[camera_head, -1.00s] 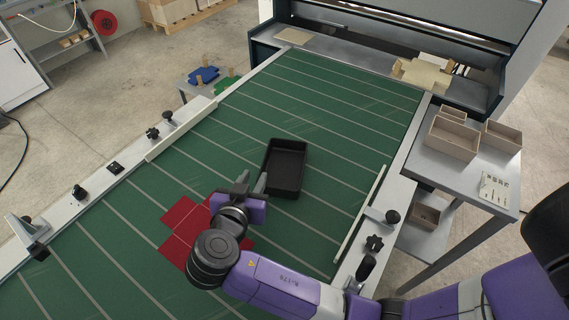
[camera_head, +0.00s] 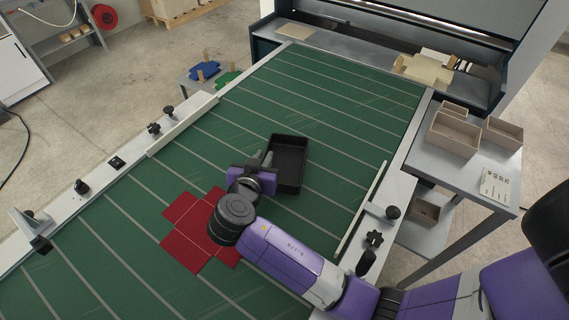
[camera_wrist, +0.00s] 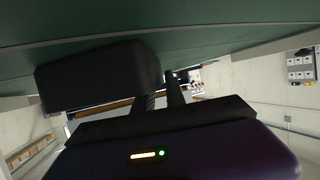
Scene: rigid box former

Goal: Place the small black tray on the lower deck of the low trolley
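The small black tray (camera_head: 289,181) lies on the green table in the head view, open side up. In the wrist view its dark body (camera_wrist: 95,75) fills the upper left. My gripper (camera_head: 262,160) is at the tray's left wall, its two fingers visibly apart with a narrow gap. In the wrist view the gripper fingers (camera_wrist: 163,90) reach towards the tray's end, and I cannot tell whether a finger touches it. The tray does not look raised. The low trolley cannot be made out for certain; a small low table (camera_head: 187,85) stands beyond the table's left edge.
A red flat cross-shaped blank (camera_head: 190,222) lies left of my gripper on the green table (camera_head: 330,95). Knobs and rails line both edges. A grey side stand (camera_head: 440,170) at right holds brown boxes (camera_head: 454,136). The far part of the table is clear.

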